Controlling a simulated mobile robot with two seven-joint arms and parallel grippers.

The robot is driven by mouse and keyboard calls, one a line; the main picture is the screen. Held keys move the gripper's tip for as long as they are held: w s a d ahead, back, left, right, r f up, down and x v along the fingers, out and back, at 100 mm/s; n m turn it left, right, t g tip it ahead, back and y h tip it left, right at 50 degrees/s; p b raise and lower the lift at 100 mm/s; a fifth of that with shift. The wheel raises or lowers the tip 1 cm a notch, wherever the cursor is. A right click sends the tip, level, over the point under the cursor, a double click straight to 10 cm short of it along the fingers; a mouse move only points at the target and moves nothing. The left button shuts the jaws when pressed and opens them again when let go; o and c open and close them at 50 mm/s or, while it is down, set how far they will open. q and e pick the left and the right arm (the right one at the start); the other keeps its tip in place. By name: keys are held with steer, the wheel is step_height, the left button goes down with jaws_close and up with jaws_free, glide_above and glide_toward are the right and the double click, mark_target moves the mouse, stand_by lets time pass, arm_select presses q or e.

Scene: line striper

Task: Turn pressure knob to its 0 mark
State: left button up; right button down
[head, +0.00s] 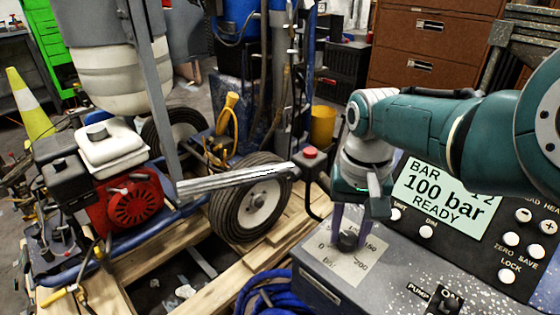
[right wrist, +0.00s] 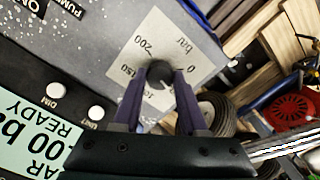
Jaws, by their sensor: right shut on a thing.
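The pressure knob (head: 347,241) is a small dark round knob on a pale dial plate (head: 345,268) marked 0, 150, 200 and bar. The plate is on the grey top of the console. My right gripper (head: 350,228) reaches down from above with its purple fingers shut on the knob. In the right wrist view, the fingers of my right gripper (right wrist: 160,76) sit on either side of the knob (right wrist: 159,72). The knob's pointer is hidden or too dark to read. The display (head: 441,196) reads "100 bar READY". My left gripper does not show.
A red button (head: 310,153) stands behind the dial plate. White buttons (head: 511,239) and a pump switch (head: 435,300) are on the console to the right. Left of it are a wheel (head: 250,200), a red engine (head: 130,205) and a blue hose (head: 262,292).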

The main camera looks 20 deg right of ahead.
mark_target(348, 237)
steer(key=n, duration=1)
steer(key=shift+n, duration=0.6)
steer(key=shift+c, duration=2.2)
jaws_free()
steer(key=shift+r+p, duration=0.1)
steer(key=shift+p, duration=0.25)
step_height(348, 237, up, 10)
steer(key=p, duration=0.8)
